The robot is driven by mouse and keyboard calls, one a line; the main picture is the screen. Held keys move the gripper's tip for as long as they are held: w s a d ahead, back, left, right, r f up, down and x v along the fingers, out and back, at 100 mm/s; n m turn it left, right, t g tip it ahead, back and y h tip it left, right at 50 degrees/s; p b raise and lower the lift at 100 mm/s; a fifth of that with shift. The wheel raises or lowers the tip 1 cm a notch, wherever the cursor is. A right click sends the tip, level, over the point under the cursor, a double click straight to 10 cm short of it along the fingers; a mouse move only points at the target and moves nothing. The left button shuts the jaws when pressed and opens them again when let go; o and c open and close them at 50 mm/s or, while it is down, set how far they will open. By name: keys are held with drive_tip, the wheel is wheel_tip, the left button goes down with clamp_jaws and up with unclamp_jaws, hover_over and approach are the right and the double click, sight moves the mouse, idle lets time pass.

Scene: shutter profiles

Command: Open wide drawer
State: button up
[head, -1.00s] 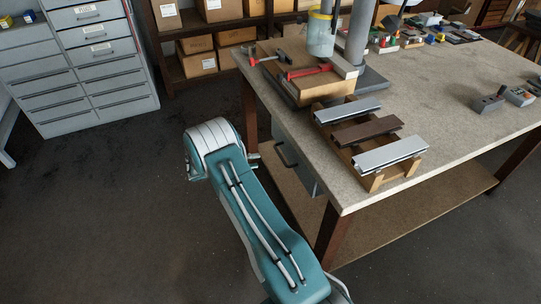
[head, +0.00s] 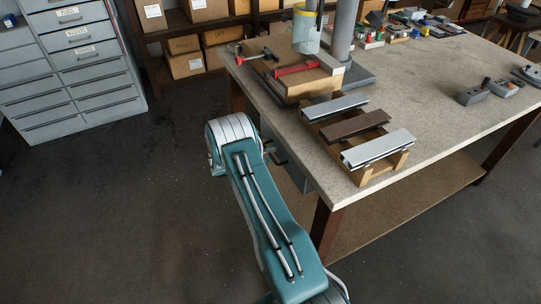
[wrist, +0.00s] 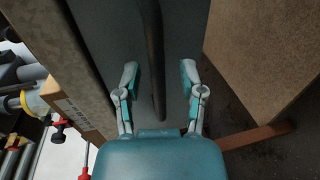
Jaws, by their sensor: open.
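The wide drawer (head: 296,176) is a blue-grey box under the near left end of the workbench, partly hidden by my arm in the head view. Its front (wrist: 110,35) fills the upper middle of the wrist view. Its dark bar handle (wrist: 154,60) runs upright through that view, between the two fingers. My gripper (wrist: 158,76) is open, with one finger on each side of the handle. I cannot tell whether either finger touches it. The fingers are hidden behind my arm in the head view. The drawer looks shut.
A lower shelf (head: 420,198) lies beneath. A grey drawer cabinet (head: 75,90) stands at the far left. The floor left of my arm is clear.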

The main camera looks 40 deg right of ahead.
clamp_jaws()
drive_tip(key=shift+a, duration=0.1)
